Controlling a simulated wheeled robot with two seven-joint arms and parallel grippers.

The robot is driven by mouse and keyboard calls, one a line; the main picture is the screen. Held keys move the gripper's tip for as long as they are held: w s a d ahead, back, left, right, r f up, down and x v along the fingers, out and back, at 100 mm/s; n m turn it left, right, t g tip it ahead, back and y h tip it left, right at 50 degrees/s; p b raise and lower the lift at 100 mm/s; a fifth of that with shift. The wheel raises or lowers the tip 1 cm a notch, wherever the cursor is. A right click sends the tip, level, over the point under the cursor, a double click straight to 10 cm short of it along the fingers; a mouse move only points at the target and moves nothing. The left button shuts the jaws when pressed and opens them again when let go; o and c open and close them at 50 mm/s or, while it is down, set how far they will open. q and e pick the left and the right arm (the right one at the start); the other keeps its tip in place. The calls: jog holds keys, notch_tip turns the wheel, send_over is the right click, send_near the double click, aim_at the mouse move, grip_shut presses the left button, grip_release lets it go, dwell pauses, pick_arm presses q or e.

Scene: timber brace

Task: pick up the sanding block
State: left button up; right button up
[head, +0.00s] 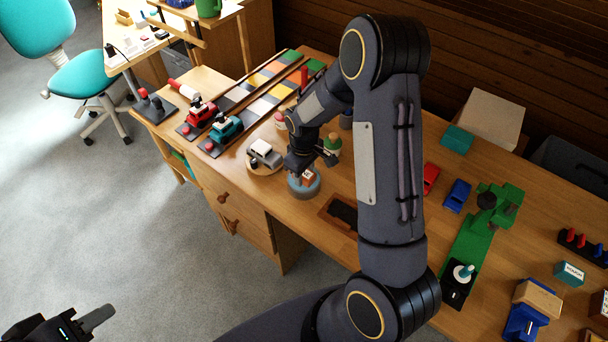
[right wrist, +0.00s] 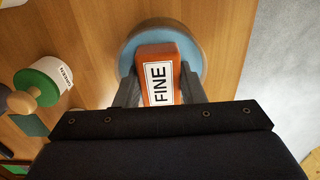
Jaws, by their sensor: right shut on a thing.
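The sanding block (right wrist: 160,75) is a small orange-brown block with a white label reading FINE. In the head view it shows as a small patch (head: 309,177) at the round blue-grey stand (head: 304,190), which also shows behind it in the right wrist view (right wrist: 196,52). My right gripper (right wrist: 158,92) has one finger on each side of the block and is shut on it. I cannot tell whether the block touches the stand. My left gripper (head: 88,322) is at the bottom left over the floor, away from the bench; its jaw gap is not clear.
A silver toy car on a round base (head: 264,157) stands just left of the stand. A green-and-wood item (head: 332,143) is close behind. A dark recessed tray (head: 343,212) lies to the right. Red and teal toys (head: 226,128) and coloured tiles fill the left bench.

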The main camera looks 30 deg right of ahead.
jog(key=shift+r, duration=0.1)
jog(key=shift+r, duration=0.25)
notch_tip(320, 180, up, 2)
jog(key=shift+w+r, duration=0.1)
jog(key=s+a+r+b, duration=0.2)
jog(key=s+a+r, duration=0.7)
jog(key=a+r, duration=0.1)
jog(key=shift+s+a, duration=0.15)
jog(key=shift+a, duration=0.2)
jog(key=o, duration=0.5)
jog(key=c, duration=0.3)
